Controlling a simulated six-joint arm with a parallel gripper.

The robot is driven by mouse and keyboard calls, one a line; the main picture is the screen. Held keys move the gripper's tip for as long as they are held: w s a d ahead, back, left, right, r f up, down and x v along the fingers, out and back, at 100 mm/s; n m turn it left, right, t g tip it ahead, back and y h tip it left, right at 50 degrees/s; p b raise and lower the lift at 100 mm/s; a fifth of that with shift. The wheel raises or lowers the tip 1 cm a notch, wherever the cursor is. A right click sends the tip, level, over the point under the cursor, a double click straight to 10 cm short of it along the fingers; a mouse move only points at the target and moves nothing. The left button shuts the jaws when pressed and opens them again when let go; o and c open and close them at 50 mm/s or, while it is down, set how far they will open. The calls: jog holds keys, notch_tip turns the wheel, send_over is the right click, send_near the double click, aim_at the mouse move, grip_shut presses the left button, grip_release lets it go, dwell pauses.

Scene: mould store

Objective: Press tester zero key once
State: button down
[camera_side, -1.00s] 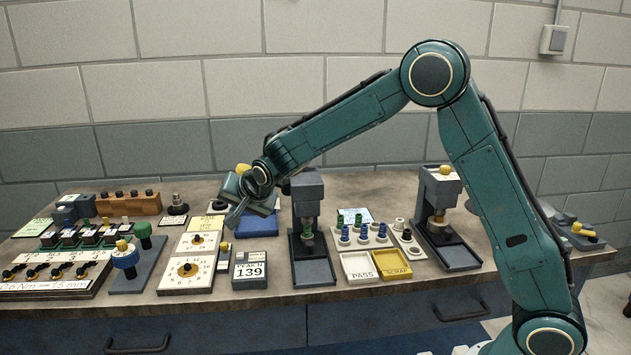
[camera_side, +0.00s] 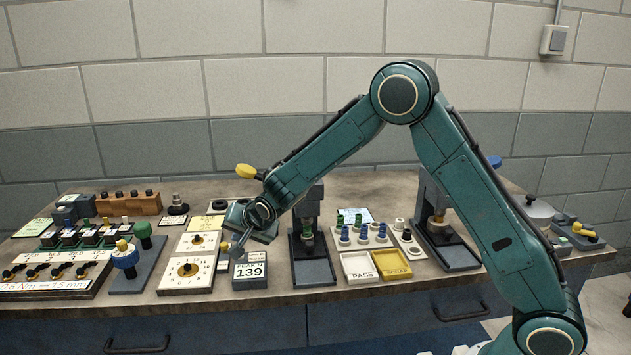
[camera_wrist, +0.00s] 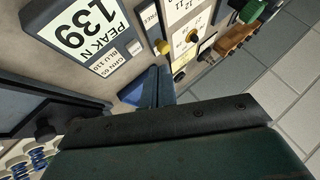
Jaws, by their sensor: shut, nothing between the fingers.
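The tester's grey readout box (camera_side: 249,272) stands at the front of the bench, with a white face reading "PEAK N 139". It also shows at the upper left in the wrist view (camera_wrist: 90,35), turned nearly upside down. My gripper (camera_side: 237,250) is shut and empty, tilted downward just behind and left of the readout's top edge. Whether it touches anything I cannot tell. In the wrist view my gripper body covers the lower part. I cannot pick out a key marked zero. A tester stand (camera_side: 311,265) is right of the readout.
A white dial box (camera_side: 187,270) stands close left of the readout. A white PASS tray (camera_side: 358,276) and a yellow SCRAP tray (camera_side: 392,273) lie right of the stand.

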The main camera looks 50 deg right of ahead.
aim_at(243, 260)
jog(key=shift+f, duration=1.05)
jog(key=shift+f, duration=0.9)
dwell(2.5)
jog(key=shift+r, duration=0.9)
jog(key=shift+r, duration=0.1)
jog(key=shift+r, duration=2.45)
